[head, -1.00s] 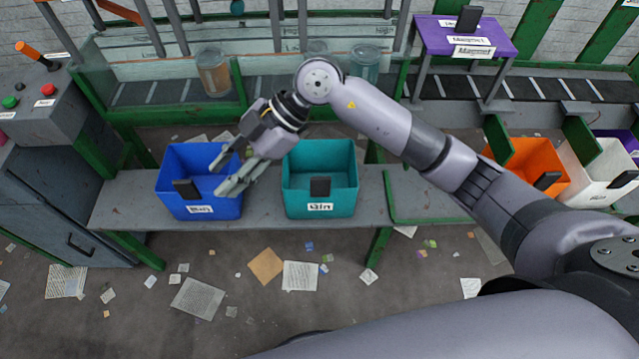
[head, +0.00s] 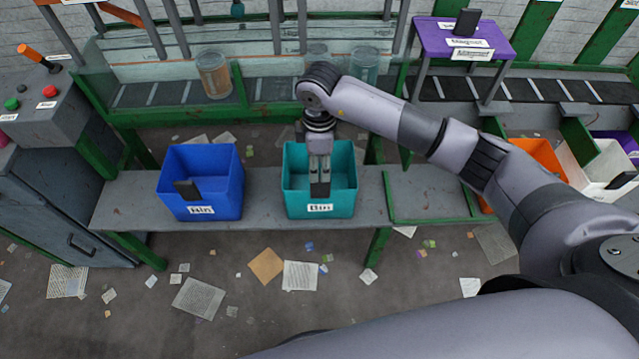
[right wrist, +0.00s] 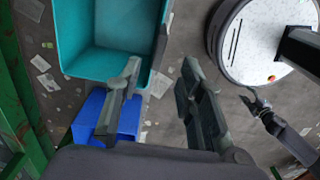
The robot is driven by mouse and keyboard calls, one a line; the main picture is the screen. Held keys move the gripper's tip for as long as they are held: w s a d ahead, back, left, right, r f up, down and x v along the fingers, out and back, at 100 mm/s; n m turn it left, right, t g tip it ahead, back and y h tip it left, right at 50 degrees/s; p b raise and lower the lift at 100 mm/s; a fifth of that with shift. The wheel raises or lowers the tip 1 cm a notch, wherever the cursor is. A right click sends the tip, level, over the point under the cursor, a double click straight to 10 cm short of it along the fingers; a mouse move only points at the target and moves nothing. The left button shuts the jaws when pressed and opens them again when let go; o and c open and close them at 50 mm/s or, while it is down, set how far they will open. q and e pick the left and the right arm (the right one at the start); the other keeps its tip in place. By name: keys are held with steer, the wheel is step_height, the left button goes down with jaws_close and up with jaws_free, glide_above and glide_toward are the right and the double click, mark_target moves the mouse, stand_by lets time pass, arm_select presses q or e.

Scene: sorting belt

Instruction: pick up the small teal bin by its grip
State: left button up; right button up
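The small teal bin (head: 291,190) stands on the grey bench with a white label on its front. Its black grip (head: 320,189) is at the front wall, partly covered by my right gripper (head: 320,180). The gripper points down over the bin's front. In the right wrist view my right gripper (right wrist: 160,95) is open, with a clear gap between its fingers. The teal bin (right wrist: 110,62) lies at upper left there, its front rim near the gap; I cannot make out the grip. My left gripper (right wrist: 256,102) shows small at the right, too small to read.
A blue bin (head: 200,172) stands left of the teal one on the bench (head: 265,205). An orange bin (head: 540,160) and a white bin (head: 600,165) are at the right. A purple stand (head: 430,38) is behind. Papers litter the floor.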

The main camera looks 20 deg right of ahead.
mark_target(320, 179)
step_height(320, 179, down, 7)
steer(key=shift+w+d+f+p, duration=0.1)
steer(key=shift+f+p, duration=0.05)
steer(key=shift+p, duration=0.25)
steer(key=shift+c, duration=0.2)
jaws_close()
stand_by(0.7)
